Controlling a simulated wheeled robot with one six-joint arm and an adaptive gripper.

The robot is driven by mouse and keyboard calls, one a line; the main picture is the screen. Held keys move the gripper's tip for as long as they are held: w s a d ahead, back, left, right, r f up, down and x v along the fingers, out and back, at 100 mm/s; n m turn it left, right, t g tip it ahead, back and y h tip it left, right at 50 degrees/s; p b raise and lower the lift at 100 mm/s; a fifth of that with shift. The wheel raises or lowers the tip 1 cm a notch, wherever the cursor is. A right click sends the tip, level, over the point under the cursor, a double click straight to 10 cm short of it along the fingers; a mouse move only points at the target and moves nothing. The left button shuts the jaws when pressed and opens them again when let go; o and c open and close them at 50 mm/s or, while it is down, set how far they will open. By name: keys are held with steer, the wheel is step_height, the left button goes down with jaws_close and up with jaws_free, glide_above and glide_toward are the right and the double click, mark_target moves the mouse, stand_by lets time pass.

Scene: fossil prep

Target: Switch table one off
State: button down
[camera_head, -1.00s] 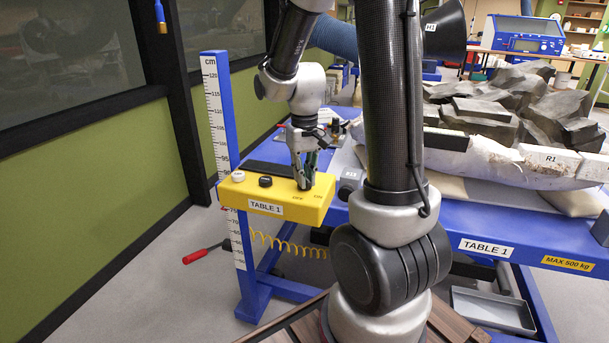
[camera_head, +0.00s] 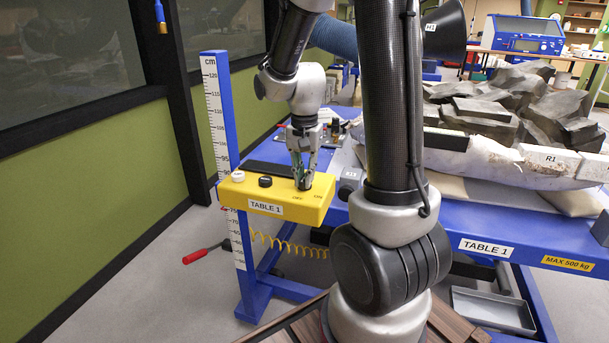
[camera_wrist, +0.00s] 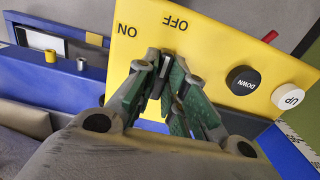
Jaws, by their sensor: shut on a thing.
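The yellow TABLE 1 control box (camera_head: 312,214) sits at the left end of the blue table. In the wrist view its top (camera_wrist: 215,48) carries the words ON and OFF, a black DOWN button (camera_wrist: 243,80) and a white UP button (camera_wrist: 288,96). My gripper (camera_head: 303,184) points down onto the box top at the ON/OFF end. In the wrist view its fingertips (camera_wrist: 166,64) are close together just below the two words, shut on the switch knob. The knob is mostly hidden between the fingers, so which word it points to cannot be told.
A measuring post (camera_head: 216,120) stands left of the box. The blue table (camera_head: 400,225) bears a large jacketed fossil block (camera_head: 480,160) on the right. Small items (camera_head: 335,128) lie behind my gripper. A red-handled tool (camera_head: 195,257) is low at left.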

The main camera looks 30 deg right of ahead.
stand_by(0.4)
steer(key=c, duration=1.5)
jaws_free()
step_height(320, 180, up, 12)
steer(key=shift+r, duration=0.1)
